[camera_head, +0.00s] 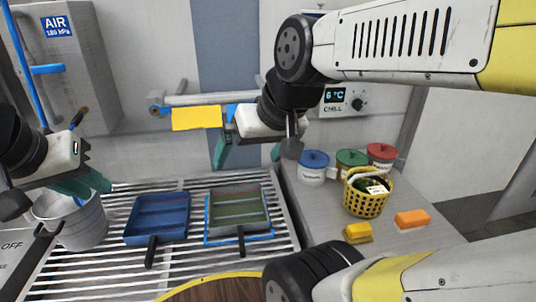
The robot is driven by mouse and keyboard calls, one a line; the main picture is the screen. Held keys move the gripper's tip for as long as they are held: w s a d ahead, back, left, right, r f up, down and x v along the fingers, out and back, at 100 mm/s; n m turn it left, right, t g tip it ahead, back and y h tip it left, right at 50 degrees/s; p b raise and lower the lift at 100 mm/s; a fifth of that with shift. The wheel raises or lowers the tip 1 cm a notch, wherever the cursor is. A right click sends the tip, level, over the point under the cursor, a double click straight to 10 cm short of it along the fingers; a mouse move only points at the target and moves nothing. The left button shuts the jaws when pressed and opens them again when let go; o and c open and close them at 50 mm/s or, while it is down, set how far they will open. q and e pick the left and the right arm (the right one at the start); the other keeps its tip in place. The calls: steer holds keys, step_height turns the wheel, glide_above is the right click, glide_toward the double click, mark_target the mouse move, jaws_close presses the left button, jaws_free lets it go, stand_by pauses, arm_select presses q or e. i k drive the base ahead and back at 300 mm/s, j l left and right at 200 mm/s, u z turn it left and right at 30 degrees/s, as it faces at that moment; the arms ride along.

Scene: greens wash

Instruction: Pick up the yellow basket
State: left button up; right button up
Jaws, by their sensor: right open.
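The yellow basket (364,205) stands upright on the grey counter at the right. It has a lattice wall and a pale handle, and holds something dark green with a white label. My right gripper (249,154) is open, with its teal fingertips apart and nothing visible between them. It is to the left of the basket and apart from it. My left gripper (84,185) is at the far left, by the rim of a grey bucket (82,228). Its teal fingers are seen at an angle, and I cannot tell how far apart they are.
Lidded jars, blue (314,168), green (350,159) and red (381,154), stand behind the basket. A yellow block (357,232) and an orange block (411,219) lie in front of it. A blue tray (157,217) and a green-bottomed tray (238,210) sit on the slatted rack.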

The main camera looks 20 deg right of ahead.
mark_target(363, 200)
steer(key=k+l+z, duration=0.1)
steer(key=l+z, duration=0.15)
steer(key=z, duration=0.2)
steer(key=l+z, duration=0.25)
steer(key=z, duration=0.2)
steer(key=l+z, duration=0.25)
steer(key=z, duration=0.2)
steer(key=i+l+u, duration=0.1)
steer(key=u, duration=0.2)
steer(key=l+u, duration=0.35)
